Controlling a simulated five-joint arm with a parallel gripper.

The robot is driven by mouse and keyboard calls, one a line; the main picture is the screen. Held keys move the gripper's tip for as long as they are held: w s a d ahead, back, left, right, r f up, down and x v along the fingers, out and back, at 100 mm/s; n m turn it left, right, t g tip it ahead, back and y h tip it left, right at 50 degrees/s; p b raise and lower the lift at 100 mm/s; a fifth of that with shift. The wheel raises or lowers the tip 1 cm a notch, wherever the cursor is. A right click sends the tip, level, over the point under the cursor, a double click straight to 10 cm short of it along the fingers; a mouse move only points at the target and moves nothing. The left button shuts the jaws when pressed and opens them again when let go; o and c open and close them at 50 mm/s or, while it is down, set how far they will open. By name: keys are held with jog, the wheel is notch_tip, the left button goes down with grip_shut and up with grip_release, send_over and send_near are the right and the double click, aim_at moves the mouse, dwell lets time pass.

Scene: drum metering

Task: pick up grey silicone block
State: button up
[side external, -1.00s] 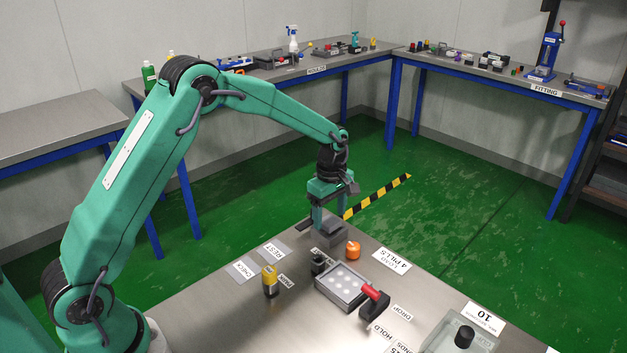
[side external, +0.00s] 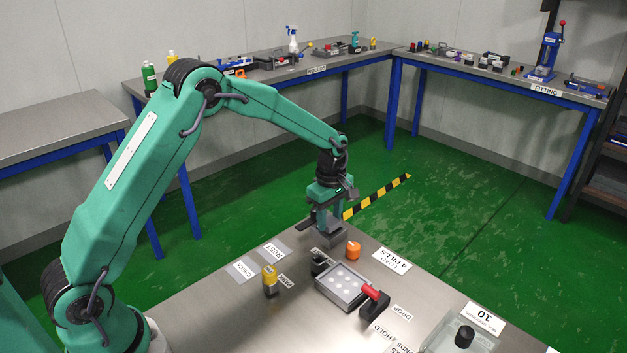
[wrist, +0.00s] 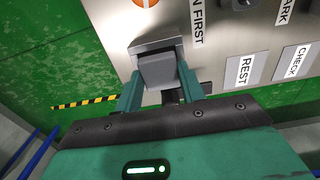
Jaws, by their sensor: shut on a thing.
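The grey silicone block (side external: 331,239) is at the far end of the steel table, near its edge. In the wrist view the block (wrist: 157,70) sits between both teal fingers. My gripper (side external: 328,222) points down over it and is shut on it. The fingers also show on either side of the block in the wrist view (wrist: 159,88). The block appears low, over a grey metal surface; I cannot tell whether it is clear of that surface.
An orange knob (side external: 353,250) stands close by on the right. A black-topped piece (side external: 319,262), a grey tray with pale discs (side external: 345,285), a red-handled tool (side external: 374,299) and a yellow-topped piece (side external: 269,280) stand nearer.

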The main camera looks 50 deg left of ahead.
aim_at(330, 220)
jog(key=shift+r, duration=0.1)
jog(key=shift+r, duration=0.4)
notch_tip(330, 220, up, 3)
jog(key=s+d+r, duration=0.6)
jog(key=d+r, duration=0.1)
jog(key=d, duration=0.3)
jog(key=shift+s, duration=0.1)
dwell(0.5)
jog(key=s+a+f, duration=0.1)
jog(key=s+a, duration=0.1)
jog(key=s, duration=0.4)
jog(key=s+a+f, duration=0.2)
jog(key=s, duration=0.4)
jog(key=shift+a+f, duration=0.15)
jog(key=shift+a, duration=0.25)
